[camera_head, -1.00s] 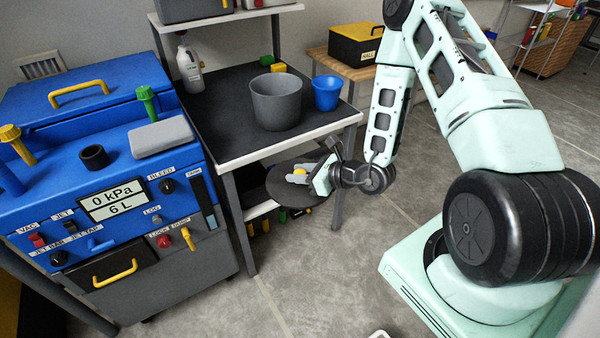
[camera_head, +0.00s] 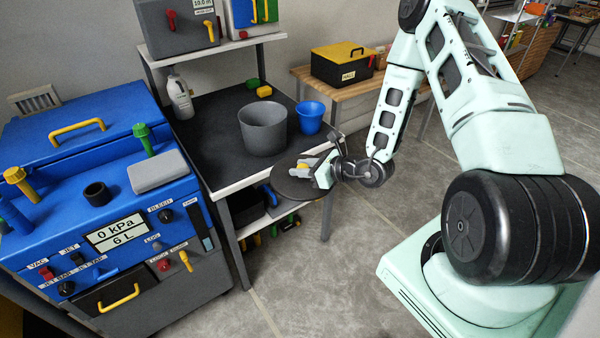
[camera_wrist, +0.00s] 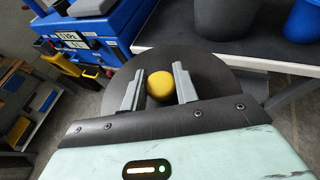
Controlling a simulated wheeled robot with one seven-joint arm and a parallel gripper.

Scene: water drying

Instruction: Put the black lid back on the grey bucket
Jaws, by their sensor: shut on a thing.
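The grey bucket (camera_head: 263,131) stands upright and open-topped on the dark table, near its front edge. The black lid (camera_head: 290,191) is a round dark disc with a yellow knob (camera_head: 303,165). My gripper (camera_head: 307,168) is shut on the lid's knob and holds the lid in front of the table edge, to the lower right of the bucket. In the wrist view the knob (camera_wrist: 160,86) sits between my two grey fingers, with the lid (camera_wrist: 205,75) spread out beneath. The bucket's lower part (camera_wrist: 220,14) shows at the top of the wrist view.
A blue cup (camera_head: 311,118) stands just right of the bucket. A white bottle (camera_head: 180,97) and green and yellow blocks (camera_head: 258,87) are farther back on the table (camera_head: 208,140). The blue machine (camera_head: 90,150) stands at the left. A raised shelf (camera_head: 215,48) is behind.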

